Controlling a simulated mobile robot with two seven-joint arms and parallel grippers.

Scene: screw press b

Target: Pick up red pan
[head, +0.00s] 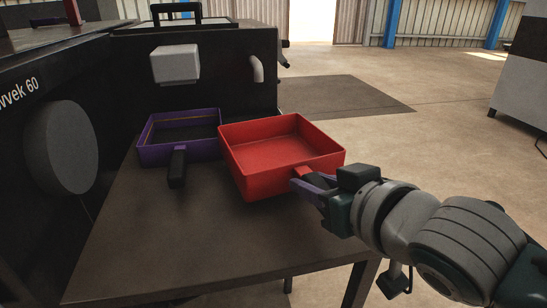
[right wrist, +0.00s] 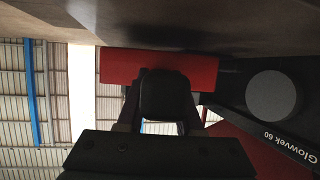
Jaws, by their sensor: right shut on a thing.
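The red pan (head: 280,146) is a square, open, empty pan at the right side of the dark table (head: 190,239) in the head view. My right gripper (head: 306,182) comes in from the right and is shut on the pan's handle at its near right corner. The handle is mostly hidden by the fingers. In the right wrist view the red pan (right wrist: 190,70) shows behind the dark handle end, between my right gripper's fingers (right wrist: 160,108). I cannot tell whether the pan touches the table. My left gripper is not in view.
A purple pan (head: 180,132) with a black handle stands just left of the red pan. Behind them is a black machine (head: 215,75) with a white block (head: 175,63). A large grey disc (head: 62,147) is on the left panel. The table's front is clear.

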